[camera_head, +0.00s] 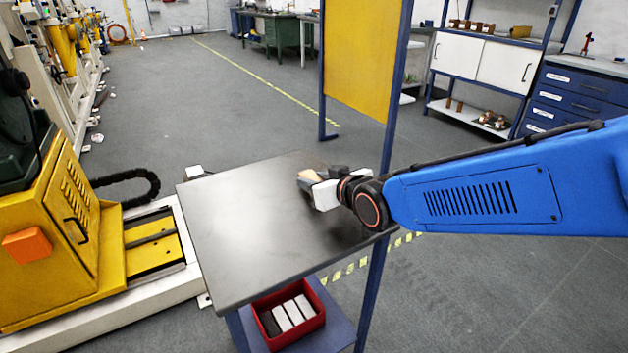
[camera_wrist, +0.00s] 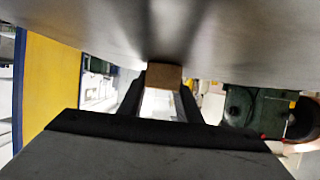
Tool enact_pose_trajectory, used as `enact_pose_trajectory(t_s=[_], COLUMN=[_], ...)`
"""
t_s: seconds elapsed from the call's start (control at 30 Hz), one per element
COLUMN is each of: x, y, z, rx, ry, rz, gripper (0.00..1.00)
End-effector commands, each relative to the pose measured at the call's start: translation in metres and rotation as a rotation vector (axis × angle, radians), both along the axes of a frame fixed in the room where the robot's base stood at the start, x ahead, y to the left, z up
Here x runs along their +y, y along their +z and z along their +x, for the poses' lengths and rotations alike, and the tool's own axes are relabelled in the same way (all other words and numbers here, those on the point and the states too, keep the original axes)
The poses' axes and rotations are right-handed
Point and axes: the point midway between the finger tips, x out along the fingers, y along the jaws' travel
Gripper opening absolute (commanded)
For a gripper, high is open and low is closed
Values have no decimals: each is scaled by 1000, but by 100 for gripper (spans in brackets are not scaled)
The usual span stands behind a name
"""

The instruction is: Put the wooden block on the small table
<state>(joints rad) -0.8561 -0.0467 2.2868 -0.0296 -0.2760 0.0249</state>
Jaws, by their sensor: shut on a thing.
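The wooden block (camera_head: 306,175) is a small tan piece at the tip of my gripper (camera_head: 312,178), over the far right part of the small table (camera_head: 235,235). In the wrist view, the block's brown end (camera_wrist: 163,75) sits between the two dark fingers of my gripper (camera_wrist: 162,92), which is shut on it. The grey metal tabletop (camera_wrist: 80,35) fills the top of that view, right by the block. I cannot tell whether the block touches the tabletop. The gripper hides part of the block in the head view.
The tabletop is otherwise bare. A red bin (camera_head: 262,328) with white and dark blocks stands on the shelf below. A yellow panel (camera_head: 362,60) in a blue frame rises behind the table. A yellow machine (camera_head: 75,215) stands at left.

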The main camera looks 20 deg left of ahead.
Motion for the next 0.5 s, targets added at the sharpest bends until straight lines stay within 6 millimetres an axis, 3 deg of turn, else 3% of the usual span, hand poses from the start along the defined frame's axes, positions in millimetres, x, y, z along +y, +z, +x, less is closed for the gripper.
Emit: enact_pose_trajectory(t_s=[0.27,0.3,0.37,0.5], x=[0,0,0,0], y=[-2,-2,-2,-2], z=[0,0,0,0], rx=[-1,-1,-1,0], ry=[0,0,0,0], rz=[1,1,1,1], gripper=[8,36,50,50])
